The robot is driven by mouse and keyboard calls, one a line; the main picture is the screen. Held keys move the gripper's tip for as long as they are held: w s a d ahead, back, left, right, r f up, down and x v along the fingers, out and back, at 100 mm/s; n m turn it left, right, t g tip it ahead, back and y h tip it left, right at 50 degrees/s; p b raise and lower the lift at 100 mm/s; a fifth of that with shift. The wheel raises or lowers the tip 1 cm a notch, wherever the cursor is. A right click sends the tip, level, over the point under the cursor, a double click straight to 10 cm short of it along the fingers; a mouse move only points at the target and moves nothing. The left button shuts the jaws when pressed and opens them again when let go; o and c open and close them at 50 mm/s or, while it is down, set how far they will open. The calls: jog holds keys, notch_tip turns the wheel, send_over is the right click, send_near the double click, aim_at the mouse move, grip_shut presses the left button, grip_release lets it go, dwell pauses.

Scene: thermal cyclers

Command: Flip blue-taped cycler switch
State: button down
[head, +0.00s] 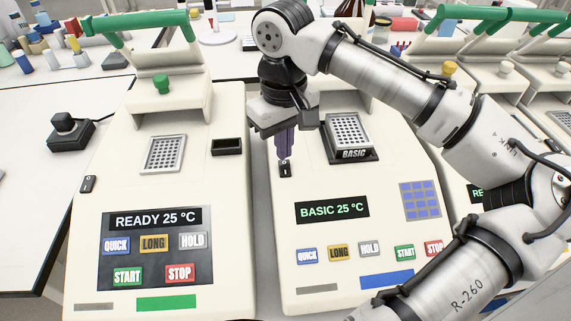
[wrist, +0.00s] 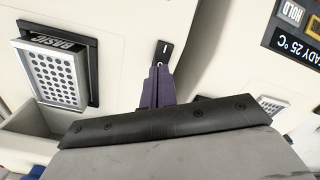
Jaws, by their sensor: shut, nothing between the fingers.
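The blue-taped cycler (head: 288,232) is the middle white machine, with a blue tape strip (head: 387,279) on its lower front and a lit display (head: 332,209) reading BASIC 25 °C. Its small black rocker switch (head: 285,170) sits at the upper left of its top panel; the switch also shows in the wrist view (wrist: 164,50). My gripper (head: 285,157) points down with its purple fingers shut and empty. The fingertips are right at the switch, overlapping its edge in both views; I cannot tell whether they touch it.
A green-taped cycler (head: 90,215) stands to the left, reading READY 25 °C, with its own black switch (head: 88,184). Another cycler stands at the right, partly behind my arm. A black device (head: 70,131) lies on the left bench. A narrow gap separates the two cyclers.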

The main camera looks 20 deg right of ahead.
aim_at(285, 163)
jog(key=shift+f+b, duration=0.45)
jog(key=shift+f, duration=0.45)
dwell(0.3)
notch_tip(285, 163, up, 7)
jog(key=p, duration=0.7)
dwell(0.6)
